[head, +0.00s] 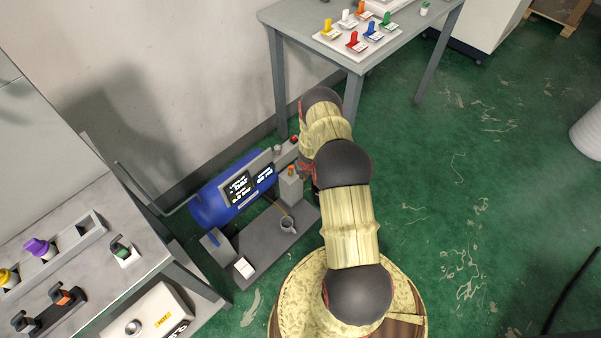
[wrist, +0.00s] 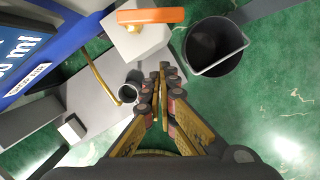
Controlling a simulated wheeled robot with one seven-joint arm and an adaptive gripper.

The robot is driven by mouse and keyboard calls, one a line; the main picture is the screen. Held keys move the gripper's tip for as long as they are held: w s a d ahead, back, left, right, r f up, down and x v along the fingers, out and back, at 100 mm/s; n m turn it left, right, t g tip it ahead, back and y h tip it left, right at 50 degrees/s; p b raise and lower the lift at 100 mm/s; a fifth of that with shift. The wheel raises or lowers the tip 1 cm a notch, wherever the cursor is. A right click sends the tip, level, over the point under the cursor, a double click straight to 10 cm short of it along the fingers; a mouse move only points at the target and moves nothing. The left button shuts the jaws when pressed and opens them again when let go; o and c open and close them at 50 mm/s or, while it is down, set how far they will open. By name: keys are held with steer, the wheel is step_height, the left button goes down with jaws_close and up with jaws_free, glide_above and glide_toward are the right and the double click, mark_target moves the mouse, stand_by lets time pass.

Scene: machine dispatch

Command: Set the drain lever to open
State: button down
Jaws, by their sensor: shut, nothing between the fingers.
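An orange lever (wrist: 150,16) sits on top of a pale block (wrist: 140,40) in the wrist view. It lies roughly crosswise in the picture. In the head view the orange lever (head: 291,170) shows small beside the blue tank (head: 215,203). No label naming it as the drain lever is readable. My gripper (wrist: 161,68) is shut and empty. Its fingertips appear just below the pale block in the wrist picture, apart from the lever as far as I can tell. In the head view my gripper is hidden by my arm.
A thin brass pipe (wrist: 100,82) runs toward a small cup (wrist: 128,93) on the grey base (head: 262,245). A dark open container (wrist: 215,45) stands right of the block. A bench (head: 70,235) with coloured knobs is at left. Green floor at right is mostly clear.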

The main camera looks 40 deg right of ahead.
steer(key=shift+w+d+f, duration=0.2)
steer(key=shift+w+d, duration=0.1)
steer(key=shift+w, duration=0.35)
steer(key=shift+w+d+f, duration=0.15)
steer(key=shift+w+d, duration=0.1)
steer(key=shift+w, duration=0.35)
steer(key=shift+w+d+f, duration=0.2)
steer(key=shift+w+d, duration=0.1)
steer(key=shift+w, duration=0.35)
steer(key=shift+w+d+n+b, duration=0.2)
steer(key=shift+d+n+b, duration=0.25)
steer(key=shift+n, duration=0.35)
steer(key=shift+w+d, duration=0.15)
steer(key=shift+d, duration=0.05)
steer(key=shift+w+d, duration=0.55)
steer(key=shift+d, duration=0.15)
steer(key=shift+w, duration=0.1)
stand_by(0.4)
